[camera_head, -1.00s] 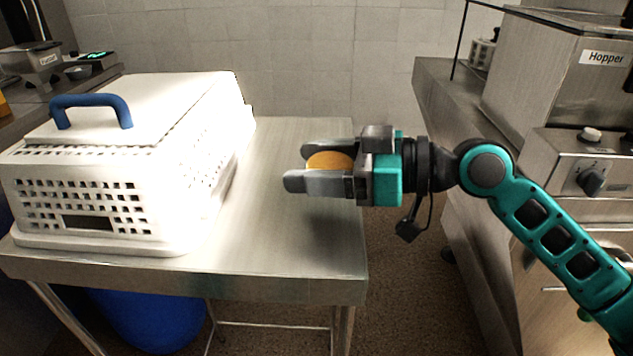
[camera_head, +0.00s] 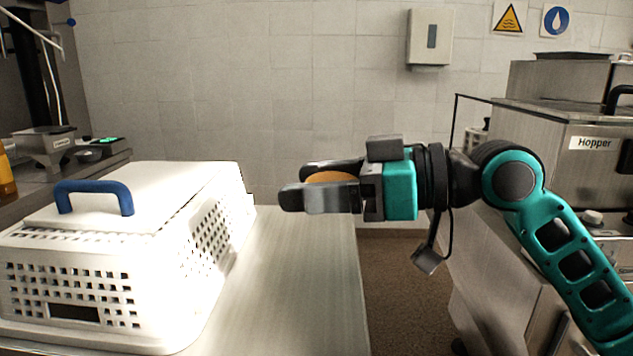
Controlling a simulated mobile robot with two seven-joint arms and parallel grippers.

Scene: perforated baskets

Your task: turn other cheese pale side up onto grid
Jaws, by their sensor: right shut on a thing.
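My right gripper (camera_head: 296,183) is shut on an orange-yellow cheese (camera_head: 331,177), which shows between its two grey fingers. It holds the cheese in the air over the right part of the steel table (camera_head: 300,285), to the right of the white basket. The upward face of the cheese is orange; its underside is hidden. I cannot make out a grid. My left gripper is not in view.
A white perforated basket (camera_head: 205,245) with a closed lid and blue handle (camera_head: 94,187) stands on the table's left. A steel hopper machine (camera_head: 560,150) stands at right. The table's right part is bare.

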